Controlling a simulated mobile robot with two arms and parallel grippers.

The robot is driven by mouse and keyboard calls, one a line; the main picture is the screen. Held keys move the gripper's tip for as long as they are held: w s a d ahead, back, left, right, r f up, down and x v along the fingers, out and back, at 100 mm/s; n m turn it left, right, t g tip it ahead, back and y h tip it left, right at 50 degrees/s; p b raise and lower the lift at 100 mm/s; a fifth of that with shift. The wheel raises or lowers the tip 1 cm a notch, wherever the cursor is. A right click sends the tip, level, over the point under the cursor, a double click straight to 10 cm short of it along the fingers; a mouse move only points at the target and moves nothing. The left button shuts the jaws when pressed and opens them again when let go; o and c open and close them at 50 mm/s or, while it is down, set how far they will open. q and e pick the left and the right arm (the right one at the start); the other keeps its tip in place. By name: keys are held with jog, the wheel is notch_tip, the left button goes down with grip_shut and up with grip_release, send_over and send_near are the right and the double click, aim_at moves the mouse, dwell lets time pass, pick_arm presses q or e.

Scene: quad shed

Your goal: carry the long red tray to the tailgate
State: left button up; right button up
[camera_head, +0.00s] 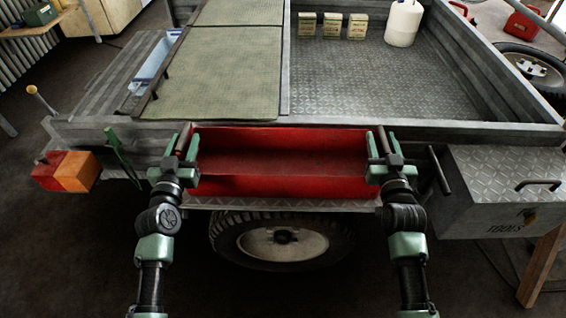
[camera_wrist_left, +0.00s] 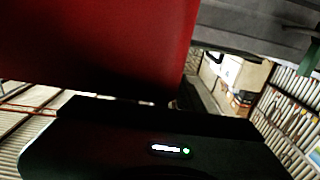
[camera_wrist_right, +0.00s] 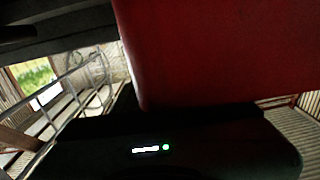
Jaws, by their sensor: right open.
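The long red tray (camera_head: 280,160) lies lengthwise along the near side of the trailer, over the metal ledge (camera_head: 290,203) above the wheel. My left gripper (camera_head: 186,145) is at the tray's left end; the frames do not show clearly whether its jaws are closed. My right gripper (camera_head: 385,145) is at the right end with its jaws open. The tray's red wall also fills the upper left of the left wrist view (camera_wrist_left: 95,45) and the upper right of the right wrist view (camera_wrist_right: 220,50). A grey ridged panel (camera_head: 100,80) at the trailer's left end looks like the lowered tailgate.
A grey tool box (camera_head: 500,195) stands right of the tray. An orange-red lamp (camera_head: 72,172) juts out at the trailer's left corner. The bed holds green mats (camera_head: 215,85), several small boxes (camera_head: 331,25) and a white jug (camera_head: 403,22). The wheel (camera_head: 282,243) is below the ledge.

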pick_arm(q)
jog(key=shift+w, duration=0.35)
pick_arm(e)
jog(key=shift+w, duration=0.35)
pick_arm(q)
grip_shut()
pick_arm(e)
grip_shut()
pick_arm(q)
jog(key=shift+r, duration=0.2)
dwell(0.4)
jog(key=shift+r, duration=0.15)
